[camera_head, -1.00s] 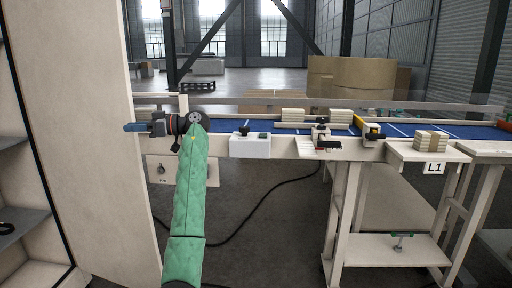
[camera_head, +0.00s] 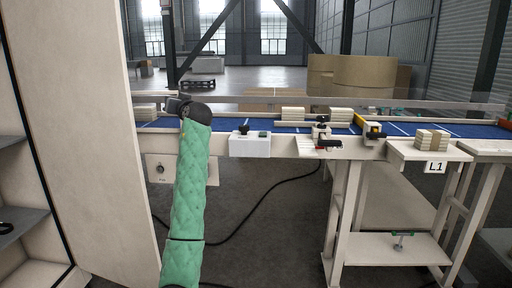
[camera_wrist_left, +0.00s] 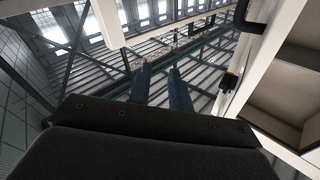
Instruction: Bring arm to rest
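My left arm, in a green quilted sleeve (camera_head: 187,190), rises from the bottom of the head view, its dark wrist at the conveyor's near edge. In that view the gripper's fingers are hidden behind the wrist. In the left wrist view my left gripper (camera_wrist_left: 160,72) shows two blue-grey fingers with a gap between them. Nothing is held there. The fingers point toward the windows and roof beams. My right gripper is not in view.
A conveyor with a blue belt (camera_head: 398,130) runs across, carrying stacks of pale slats (camera_head: 292,114). A white control box (camera_head: 250,146) is right of my arm. A tall pale panel (camera_head: 85,130) stands close on the left. A side table (camera_head: 400,150) bears a banded stack (camera_head: 432,139).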

